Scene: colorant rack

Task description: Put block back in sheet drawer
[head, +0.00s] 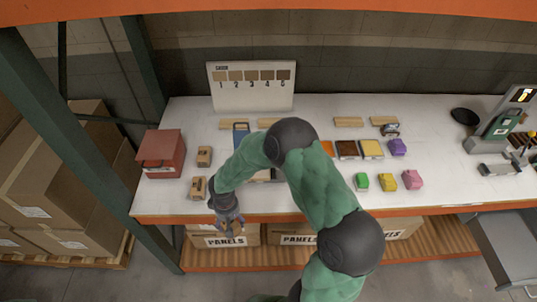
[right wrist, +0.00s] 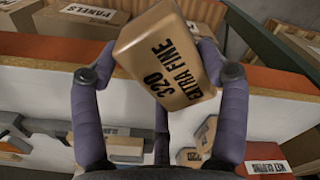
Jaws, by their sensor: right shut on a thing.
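My right gripper (head: 229,222) hangs just in front of the bench's front edge, at the left part of the bench. In the head view the gripper mostly hides this block. A grey drawer (head: 507,245) juts out below the bench's front edge at the far right, far from the gripper; its inside is only partly in view. My left gripper is not in view.
Two tan blocks (head: 204,156) (head: 198,187) stand on the white bench (head: 330,205) beside a red box (head: 160,150). Coloured pieces (head: 385,181) and trays (head: 346,149) sit mid-bench; a grey-green device (head: 497,130) stands right. "PANELS" boxes (head: 225,241) fill the lower shelf.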

